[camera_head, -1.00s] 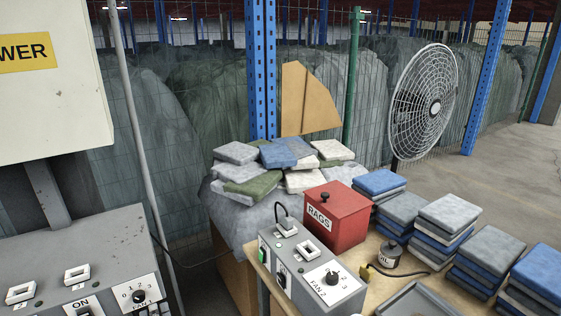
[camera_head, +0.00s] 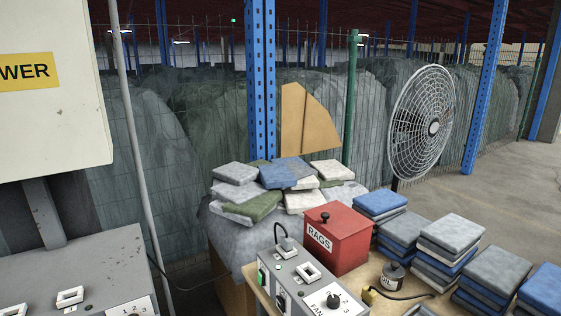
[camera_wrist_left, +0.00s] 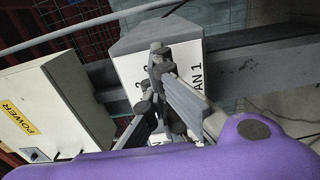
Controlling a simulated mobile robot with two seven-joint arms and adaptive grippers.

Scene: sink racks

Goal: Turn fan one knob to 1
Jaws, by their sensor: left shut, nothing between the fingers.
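The grey fan one control box (camera_head: 75,265) is at the lower left of the head view. Only the top of its dial plate, with numbers (camera_head: 135,309), shows there; the knob is below the picture edge. In the left wrist view, the white plate with the FAN 1 label (camera_wrist_left: 196,82) is just beyond my left gripper (camera_wrist_left: 158,52). The gripper's fingers are closed together and empty, over the plate. They cover the knob area, so I cannot see the knob's setting or whether they touch it. My right gripper is not in view.
A FAN 2 box (camera_head: 300,280) with its own black knob (camera_head: 333,300) stands to the right, beside a red RAGS box (camera_head: 338,240). A POWER cabinet (camera_head: 50,110) is at upper left. Folded cloth stacks (camera_head: 450,235) fill the right side of the table.

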